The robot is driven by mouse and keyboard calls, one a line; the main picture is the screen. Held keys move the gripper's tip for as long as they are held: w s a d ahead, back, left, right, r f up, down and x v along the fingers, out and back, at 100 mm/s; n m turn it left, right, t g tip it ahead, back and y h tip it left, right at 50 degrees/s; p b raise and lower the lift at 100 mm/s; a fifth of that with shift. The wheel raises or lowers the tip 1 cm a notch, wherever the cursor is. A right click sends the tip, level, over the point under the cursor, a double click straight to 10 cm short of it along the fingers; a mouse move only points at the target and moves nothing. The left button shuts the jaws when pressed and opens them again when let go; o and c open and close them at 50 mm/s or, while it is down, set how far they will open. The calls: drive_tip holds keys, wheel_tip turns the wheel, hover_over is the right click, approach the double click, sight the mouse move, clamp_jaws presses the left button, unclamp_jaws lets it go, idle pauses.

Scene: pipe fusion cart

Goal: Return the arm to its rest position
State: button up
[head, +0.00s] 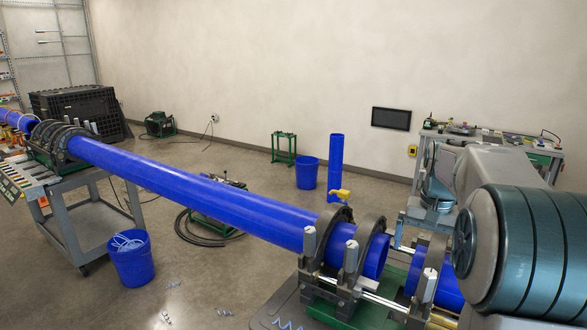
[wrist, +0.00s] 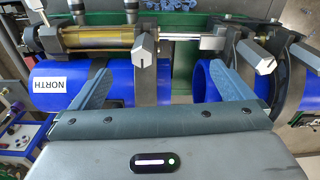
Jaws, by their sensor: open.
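My gripper (wrist: 160,70) shows in the wrist view with its two blue-grey fingers wide apart and nothing between them. It hangs above the fusion machine, where a gap parts two blue pipe ends. The pipe on the left of that view (wrist: 118,99) has a white NORTH label. The other pipe (wrist: 206,90) shows an open end. In the head view my arm (head: 530,250) reaches in from the right, bent, over the machine's right side. My gripper is hidden there. The long blue pipe (head: 200,187) runs to the clamps (head: 345,262). Whether the fingers touch anything is unclear.
A left cart (head: 85,215) supports the pipe's far end. A blue bucket (head: 133,258) stands on the floor beside it. An upright blue pipe (head: 336,165) and a second bucket (head: 308,173) stand farther back. A cluttered bench (head: 480,140) lies behind my arm.

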drive_tip(key=s+a+f+n+t+b, duration=0.1)
drive_tip(key=s+a+f+n+b, duration=0.1)
drive_tip(key=s+a+f, duration=0.3)
drive_tip(key=s+a+f+n+t+b, duration=0.2)
drive_tip(key=s+a+f, duration=0.3)
drive_tip(key=s+a, duration=0.6)
drive_tip(key=s+n, duration=0.1)
drive_tip(key=s, duration=0.5)
drive_tip(key=shift+s+n+b, duration=0.3)
drive_tip(key=shift+b, duration=0.1)
